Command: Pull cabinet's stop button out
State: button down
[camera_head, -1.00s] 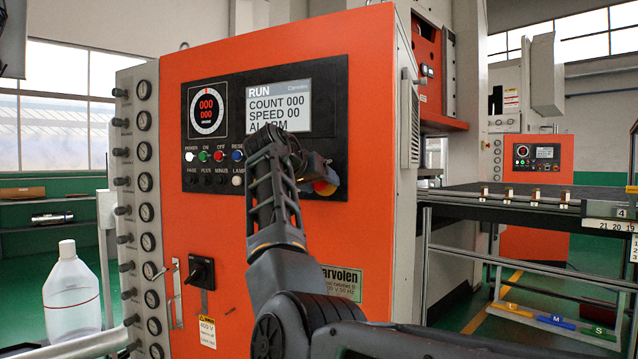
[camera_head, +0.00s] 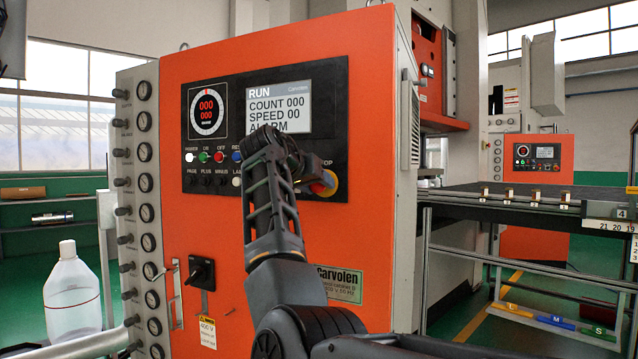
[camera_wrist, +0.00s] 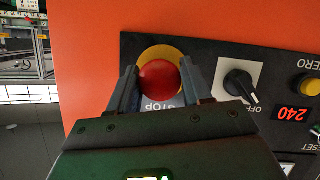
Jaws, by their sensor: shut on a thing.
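The red stop button (camera_head: 329,184) sits on a yellow disc at the lower right of the black panel on the orange cabinet (camera_head: 222,240). In the wrist view, the round red button (camera_wrist: 160,82) lies between the two dark fingers of my gripper (camera_wrist: 159,70), with one finger on each side. The word STOP beside it is partly covered. In the head view, my gripper (camera_head: 312,183) is at the button, and my wrist hides part of it. The gripper is shut on the button. How far the button stands out from the panel cannot be told.
An OFF rotary switch (camera_wrist: 240,84) is close to the button, with a red 240 readout (camera_wrist: 293,114) near it. The display (camera_head: 279,105) reads RUN and is partly covered by my arm. Several small buttons and a black handle (camera_head: 201,272) are further left.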

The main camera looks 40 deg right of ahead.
jog(key=c, duration=0.5)
grip_release()
jog(key=shift+a, duration=0.15)
jog(key=shift+c, duration=0.2)
jog(key=b+v, duration=0.1)
jog(key=v, duration=0.6)
jog(key=shift+a, duration=0.35)
jog(key=shift+s+r, duration=0.15)
